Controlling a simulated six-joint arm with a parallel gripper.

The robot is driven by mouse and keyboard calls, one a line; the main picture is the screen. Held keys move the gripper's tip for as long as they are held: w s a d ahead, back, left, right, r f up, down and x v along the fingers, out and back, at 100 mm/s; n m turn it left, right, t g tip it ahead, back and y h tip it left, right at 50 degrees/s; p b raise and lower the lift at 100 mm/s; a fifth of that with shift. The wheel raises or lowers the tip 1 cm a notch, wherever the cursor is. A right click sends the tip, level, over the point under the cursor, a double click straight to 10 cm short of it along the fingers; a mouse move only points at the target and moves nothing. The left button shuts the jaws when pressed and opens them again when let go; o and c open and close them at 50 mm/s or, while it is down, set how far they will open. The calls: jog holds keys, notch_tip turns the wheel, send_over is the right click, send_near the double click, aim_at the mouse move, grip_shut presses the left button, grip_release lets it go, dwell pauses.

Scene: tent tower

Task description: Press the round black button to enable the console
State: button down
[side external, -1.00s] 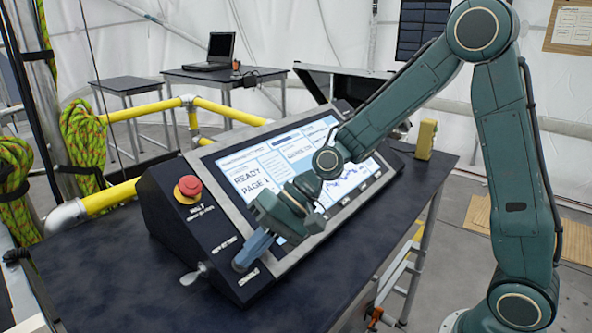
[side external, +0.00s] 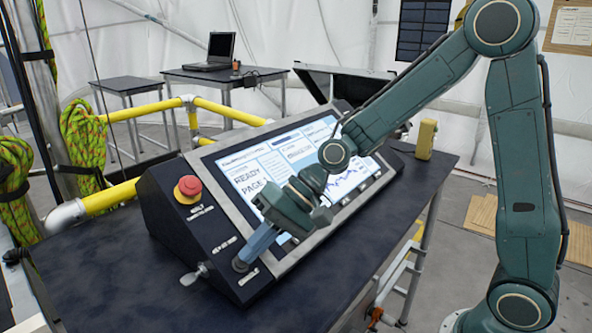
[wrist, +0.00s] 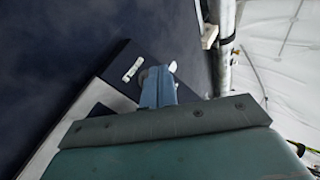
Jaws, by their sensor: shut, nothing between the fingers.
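The dark console (side external: 165,205) sits on the dark table with its front panel sloped. The round black button (side external: 239,265) is low on the left control strip, just above a small white label. My gripper (side external: 246,256) is shut and empty, its blue-grey fingers pointing down-left at the button. The fingertips are right beside or just above it and partly cover it; I cannot tell whether they touch. In the wrist view the shut fingers (wrist: 158,88) hide most of the button area beside the white label (wrist: 133,68). The screen (side external: 255,175) is lit and reads "READY PAGE 1".
A red emergency button (side external: 189,185) on a yellow base is higher on the same strip. A silver key-like switch (side external: 196,274) sticks out at the console's left side. A yellow block (side external: 426,139) stands behind at the right. The table front (side external: 130,285) is clear.

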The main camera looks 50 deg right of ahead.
jog(key=shift+s+r, duration=0.65)
jog(key=shift+r, duration=0.3)
jog(key=shift+s+r, duration=0.65)
jog(key=shift+r, duration=0.25)
jog(key=s+d+r+n+t+h, duration=0.1)
jog(key=s+d+h, duration=0.3)
jog(key=s+d, duration=0.4)
jog(key=s+d+r+n+t+h, duration=0.1)
jog(key=s+d+r+n+h, duration=0.1)
jog(key=s+d+h, duration=0.3)
jog(key=s+d+r, duration=0.1)
jog(key=s+d, duration=0.2)
jog(key=s, duration=0.1)
jog(key=shift+s+d+r+n, duration=0.3)
jog(key=shift+d+r+n, duration=0.05)
jog(key=shift+r+n, duration=0.05)
